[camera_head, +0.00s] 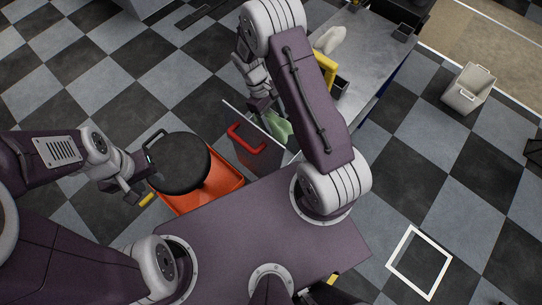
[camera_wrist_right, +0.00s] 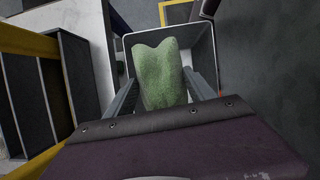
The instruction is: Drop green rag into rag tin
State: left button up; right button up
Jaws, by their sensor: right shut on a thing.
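The green rag (camera_head: 279,128) hangs from my right gripper (camera_head: 264,103), which is shut on it. In the right wrist view the rag (camera_wrist_right: 160,75) sits between the two fingers, over a grey open-topped box with a pale rim (camera_wrist_right: 128,45). I cannot tell whether the rag touches that box. A round black lid or top (camera_head: 180,163) with a dark handle sits over an orange container (camera_head: 215,188); it may be the rag tin, but its inside is hidden. My left gripper (camera_head: 143,169) is beside the black top at its left; its jaw opening is unclear.
A grey bench (camera_head: 372,62) holds a yellow object (camera_head: 328,67) and a white item (camera_head: 330,40). A pale bin (camera_head: 467,90) and a white floor frame (camera_head: 419,263) lie right.

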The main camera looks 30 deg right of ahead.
jog(key=shift+w+a+f, duration=0.25)
jog(key=shift+f, duration=0.35)
pick_arm(q)
jog(key=shift+w+a+f, duration=0.2)
jog(key=shift+f, duration=0.4)
